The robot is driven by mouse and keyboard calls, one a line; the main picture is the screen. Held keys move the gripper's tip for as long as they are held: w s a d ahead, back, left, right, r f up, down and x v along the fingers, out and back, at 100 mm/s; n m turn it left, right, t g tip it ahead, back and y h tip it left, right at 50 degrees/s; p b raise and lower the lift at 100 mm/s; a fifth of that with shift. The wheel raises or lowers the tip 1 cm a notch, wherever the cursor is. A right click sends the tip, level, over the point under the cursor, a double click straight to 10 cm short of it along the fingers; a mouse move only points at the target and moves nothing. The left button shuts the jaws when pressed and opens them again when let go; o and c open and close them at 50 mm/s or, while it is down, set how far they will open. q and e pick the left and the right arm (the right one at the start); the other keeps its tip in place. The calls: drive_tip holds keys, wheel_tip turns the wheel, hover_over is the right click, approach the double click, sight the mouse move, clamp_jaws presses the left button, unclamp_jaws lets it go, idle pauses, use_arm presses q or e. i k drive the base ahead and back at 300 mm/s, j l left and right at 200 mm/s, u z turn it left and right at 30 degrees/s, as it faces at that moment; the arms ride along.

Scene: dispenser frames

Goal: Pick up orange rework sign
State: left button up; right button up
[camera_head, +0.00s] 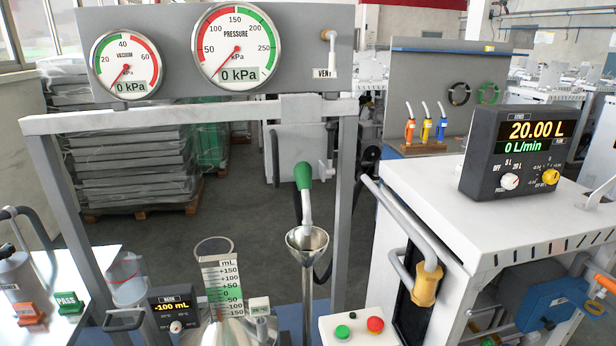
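The orange rework sign (29,313) stands on the white table (80,262) at the lower left, close to the left edge of the view. Its lettering is too small to read clearly. A green PASS sign (69,303) stands just to its right, with a small gap between them. Neither of my grippers shows in the head view, so I cannot see where they are relative to the sign.
A grey cylindrical vessel (17,282) stands beside the orange sign. Right of the table are a clear container (127,278), a small display reading -100 mL (174,309) and a graduated scale (222,287).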

sight(28, 313)
drive_tip(key=u, duration=1.8)
drive_tip(key=i+j, duration=0.15)
drive_tip(key=j, duration=0.15)
drive_tip(key=i+j, duration=0.15)
drive_tip(key=j, duration=0.15)
drive_tip(key=i+j+z, duration=0.2)
drive_tip(key=j+z, duration=0.2)
drive_tip(key=i+j+z, duration=0.1)
drive_tip(key=j+z, duration=0.65)
drive_tip(key=j, duration=0.15)
drive_tip(key=i, duration=0.05)
